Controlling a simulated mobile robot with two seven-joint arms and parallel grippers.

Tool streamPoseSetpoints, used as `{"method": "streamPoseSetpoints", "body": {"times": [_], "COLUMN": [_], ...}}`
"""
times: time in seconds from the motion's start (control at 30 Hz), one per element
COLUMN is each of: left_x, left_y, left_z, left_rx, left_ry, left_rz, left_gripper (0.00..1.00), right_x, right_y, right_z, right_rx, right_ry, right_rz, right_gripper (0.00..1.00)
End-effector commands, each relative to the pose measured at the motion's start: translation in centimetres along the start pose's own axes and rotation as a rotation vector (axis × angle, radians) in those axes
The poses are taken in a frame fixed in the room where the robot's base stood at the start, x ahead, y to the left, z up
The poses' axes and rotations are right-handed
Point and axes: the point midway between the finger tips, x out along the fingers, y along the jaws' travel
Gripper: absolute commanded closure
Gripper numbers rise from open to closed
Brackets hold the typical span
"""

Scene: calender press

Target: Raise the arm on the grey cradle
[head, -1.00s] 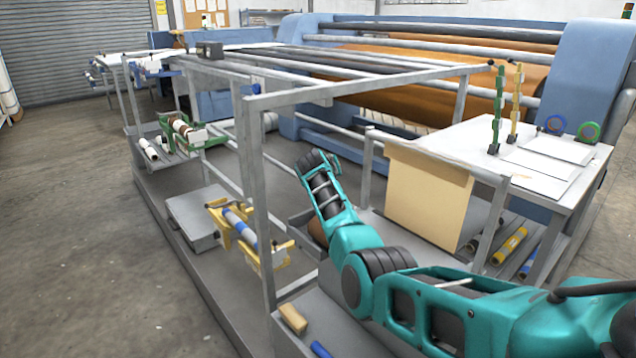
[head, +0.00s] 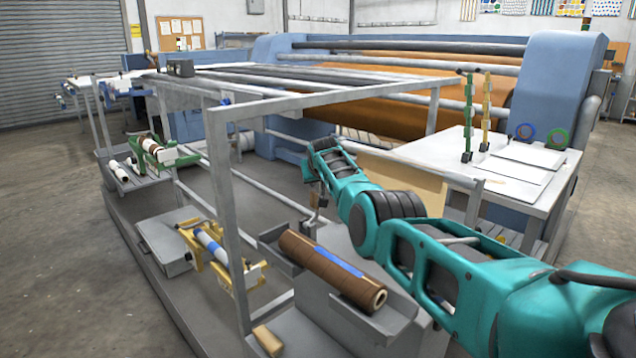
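My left gripper is out of view.
A grey frame post (head: 228,220) rises just left of the cradle. A yellow cradle with a white and blue roll (head: 210,243) and a green one (head: 158,152) stand further left. A tan block (head: 267,340) lies at the front. A white-topped table (head: 490,165) is at the right.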

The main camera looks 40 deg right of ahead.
Motion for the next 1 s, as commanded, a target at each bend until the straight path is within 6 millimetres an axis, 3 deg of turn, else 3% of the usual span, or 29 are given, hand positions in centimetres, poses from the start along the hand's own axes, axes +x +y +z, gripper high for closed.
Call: {"method": "streamPoseSetpoints", "body": {"times": [0.57,0.6,0.67,1.0], "left_x": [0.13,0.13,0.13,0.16], "left_y": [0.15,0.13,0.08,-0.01], "left_z": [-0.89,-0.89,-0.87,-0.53], "left_rx": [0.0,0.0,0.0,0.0], "left_ry": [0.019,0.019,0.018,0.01], "left_rz": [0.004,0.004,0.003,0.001], "left_gripper": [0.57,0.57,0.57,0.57], "right_x": [-0.06,-0.07,-0.06,-0.11], "right_y": [0.69,0.69,0.69,0.34], "right_z": [-0.57,-0.58,-0.56,-0.48], "right_rx": [-0.009,-0.009,-0.009,-0.003], "right_ry": [0.017,0.017,0.017,0.013], "right_rz": [0.012,0.012,0.012,0.005], "right_gripper": [1.0,0.67,0.61,0.61]}}
